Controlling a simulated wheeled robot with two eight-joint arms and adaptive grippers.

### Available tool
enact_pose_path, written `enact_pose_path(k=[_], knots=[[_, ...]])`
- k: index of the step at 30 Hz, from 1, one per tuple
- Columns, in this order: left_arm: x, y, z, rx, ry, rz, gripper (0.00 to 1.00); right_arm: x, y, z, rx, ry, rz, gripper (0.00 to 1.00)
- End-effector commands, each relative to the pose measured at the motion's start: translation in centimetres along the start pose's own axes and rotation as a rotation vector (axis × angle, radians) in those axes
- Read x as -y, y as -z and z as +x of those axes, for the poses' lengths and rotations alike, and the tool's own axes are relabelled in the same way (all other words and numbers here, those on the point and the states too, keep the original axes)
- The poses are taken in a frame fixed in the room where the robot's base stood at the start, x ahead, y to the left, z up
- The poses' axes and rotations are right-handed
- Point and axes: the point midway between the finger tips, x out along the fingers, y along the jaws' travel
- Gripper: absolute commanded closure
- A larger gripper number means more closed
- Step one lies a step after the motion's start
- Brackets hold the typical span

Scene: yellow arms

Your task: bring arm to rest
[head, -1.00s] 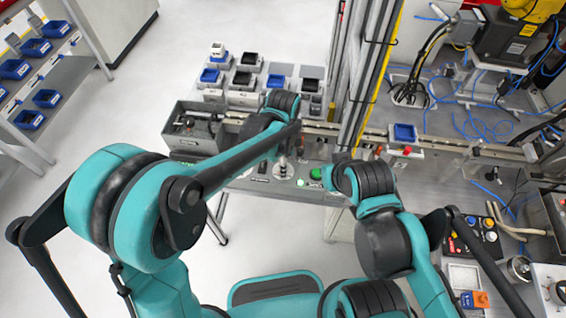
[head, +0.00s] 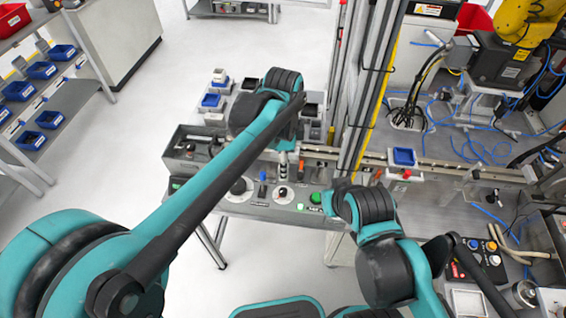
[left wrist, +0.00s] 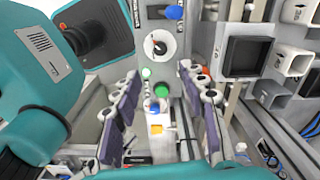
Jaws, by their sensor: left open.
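My left arm (head: 215,185) reaches forward from the left over the grey control panel, its wrist (head: 268,105) above the panel's back edge. In the left wrist view my left gripper (left wrist: 160,105) is open, with nothing between its fingers. The panel (left wrist: 145,25) with a dial, a blue knob and a green button lies beyond the fingers.
The grey panel (head: 235,205) has knobs and a green button (head: 315,197). A blue bin (head: 404,156) sits on the rail at right. Metal posts and a yellow strip rise beside the left wrist. Blue bins (head: 40,70) stand on a shelf at left. The floor between is clear.

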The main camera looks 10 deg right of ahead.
Motion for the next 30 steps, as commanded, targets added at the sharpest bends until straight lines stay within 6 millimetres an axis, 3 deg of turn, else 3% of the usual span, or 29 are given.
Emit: enact_pose_path(k=[17, 20, 23, 30], knots=[[-0.1, -0.7, -0.2, -0.004, 0.010, -0.031, 0.57, 0.0, 0.0, 0.1, 0.000, 0.000, 0.000, 1.00], [-0.7, -3.0, -0.6, -0.021, 0.046, -0.144, 0.57, 0.0, -0.2, 0.2, 0.000, 0.000, 0.000, 1.00], [-2.0, -6.8, -1.1, -0.055, 0.111, -0.346, 0.57, 0.0, -0.4, 0.5, 0.000, 0.000, 0.000, 1.00], [-7.0, -16.2, -0.5, -0.194, 0.301, -0.943, 0.57, 0.0, -0.9, 1.2, 0.000, 0.000, 0.000, 1.00]])
